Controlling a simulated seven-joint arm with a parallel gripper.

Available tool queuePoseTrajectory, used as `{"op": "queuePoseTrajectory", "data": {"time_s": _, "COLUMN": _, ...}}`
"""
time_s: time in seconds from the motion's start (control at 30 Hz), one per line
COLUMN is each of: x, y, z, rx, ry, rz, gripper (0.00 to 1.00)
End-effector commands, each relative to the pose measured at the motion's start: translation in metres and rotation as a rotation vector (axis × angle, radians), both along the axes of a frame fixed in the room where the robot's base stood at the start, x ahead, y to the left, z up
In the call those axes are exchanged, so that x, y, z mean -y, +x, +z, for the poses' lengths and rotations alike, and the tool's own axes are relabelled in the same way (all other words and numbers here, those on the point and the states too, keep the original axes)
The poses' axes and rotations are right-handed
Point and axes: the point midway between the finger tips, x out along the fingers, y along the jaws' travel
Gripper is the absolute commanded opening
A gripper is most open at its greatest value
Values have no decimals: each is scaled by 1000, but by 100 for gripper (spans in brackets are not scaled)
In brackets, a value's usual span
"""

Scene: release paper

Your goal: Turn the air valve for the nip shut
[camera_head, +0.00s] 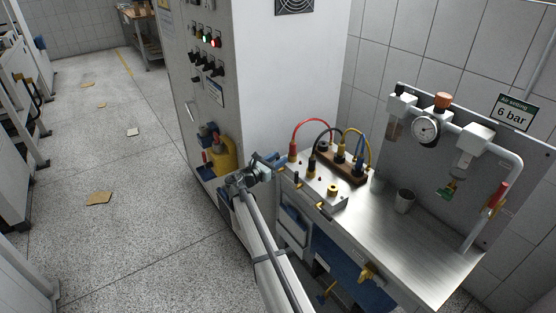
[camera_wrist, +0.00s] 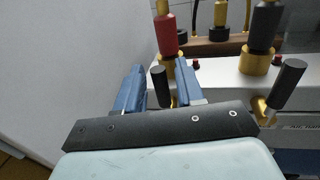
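A white valve box (camera_head: 318,184) sits on the steel bench with several small levers along its front edge. In the wrist view, a black-handled lever (camera_wrist: 158,86) stands between the two blue fingers of my gripper (camera_wrist: 159,74), with visible gaps on both sides. My gripper is open at the left end of the box; it also shows in the head view (camera_head: 268,163). A second black-handled lever (camera_wrist: 288,84) on a brass body leans right, outside the fingers. A label below it is only partly readable, so I cannot tell which valve is the nip's.
Red-topped (camera_wrist: 167,36) and black-topped (camera_wrist: 261,30) hose fittings stand close behind the levers. A white cabinet (camera_head: 285,80) rises to the left. A cup (camera_head: 404,201) and an air regulator with gauge (camera_head: 426,128) are to the right. The bench top (camera_head: 425,240) is mostly clear.

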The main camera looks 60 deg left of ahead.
Motion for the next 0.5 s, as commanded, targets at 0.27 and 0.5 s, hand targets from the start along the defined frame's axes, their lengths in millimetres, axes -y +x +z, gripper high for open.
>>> {"op": "queuePoseTrajectory", "data": {"time_s": 0.27, "x": -1, "y": 6, "z": 0, "rx": 0, "ry": 0, "rz": 1, "gripper": 38}}
{"op": "queuePoseTrajectory", "data": {"time_s": 0.5, "x": -1, "y": 5, "z": 0, "rx": 0, "ry": 0, "rz": 1, "gripper": 27}}
